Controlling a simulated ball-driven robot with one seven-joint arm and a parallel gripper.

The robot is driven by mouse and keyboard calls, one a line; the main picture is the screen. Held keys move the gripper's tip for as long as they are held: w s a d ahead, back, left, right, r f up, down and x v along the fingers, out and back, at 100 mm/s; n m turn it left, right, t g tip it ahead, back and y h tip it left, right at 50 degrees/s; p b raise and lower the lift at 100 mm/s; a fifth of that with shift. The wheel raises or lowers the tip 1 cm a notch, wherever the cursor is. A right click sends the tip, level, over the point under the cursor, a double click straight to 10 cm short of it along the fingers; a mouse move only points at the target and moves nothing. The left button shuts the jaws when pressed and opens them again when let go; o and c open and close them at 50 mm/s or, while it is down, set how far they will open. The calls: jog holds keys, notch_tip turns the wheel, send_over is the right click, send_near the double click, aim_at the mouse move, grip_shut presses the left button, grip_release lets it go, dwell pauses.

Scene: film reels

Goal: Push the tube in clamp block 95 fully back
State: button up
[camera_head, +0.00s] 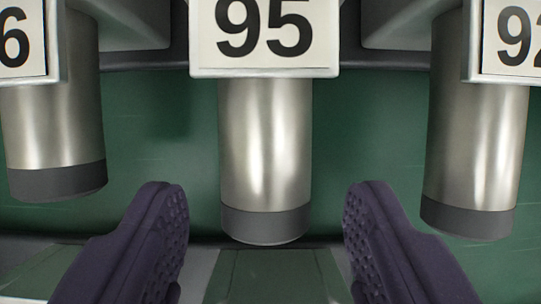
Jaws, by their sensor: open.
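The clamp block with the white plate marked 95 (210,65) is at the top middle. Its tube (265,145), shiny metal with a dark grey end band, sticks out below the plate toward me. The tube's rear part is hidden behind the plate. My gripper (265,205) is open, with one dark purple ridged finger on each side of the tube's end. Gaps show between both fingers and the tube, and nothing is held.
A similar tube (55,125) under a plate ending in 6 stands at the left. Another tube (477,150) under a plate starting with 92 stands at the right, close to my right finger. A green surface (155,120) lies behind the tubes.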

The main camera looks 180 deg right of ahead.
jog(key=shift+w+f, duration=0.25)
jog(key=shift+f, duration=0.3)
jog(key=shift+c, duration=0.4)
